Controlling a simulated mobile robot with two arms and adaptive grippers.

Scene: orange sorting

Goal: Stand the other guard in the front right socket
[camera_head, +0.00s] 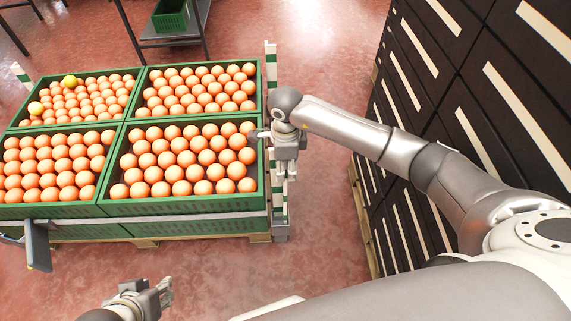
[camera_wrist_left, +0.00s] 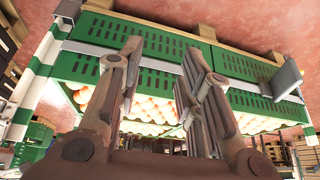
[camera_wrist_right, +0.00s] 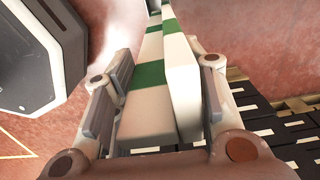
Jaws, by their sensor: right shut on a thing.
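My right gripper (camera_head: 286,166) is shut on a white guard with green bands (camera_wrist_right: 150,100). It is at the front right corner of the crates. The guard's lower part (camera_head: 279,205) hangs upright below the fingers, over or in the grey front right socket (camera_head: 281,233); I cannot tell whether its foot is inside. The left wrist view shows a banded post (camera_wrist_left: 32,85) at its left. A banded guard (camera_head: 271,75) shows along the crates' right side in the head view. My left gripper (camera_head: 150,292) is open and empty in front of the crates.
Green crates (camera_head: 190,206) full of oranges stand on a wooden pallet (camera_head: 260,238). Two yellowish fruits (camera_head: 70,81) lie in the back left crate. A grey plate (camera_head: 38,246) sticks out at the front left. A dark stack (camera_head: 450,90) borders the right. The floor between is clear.

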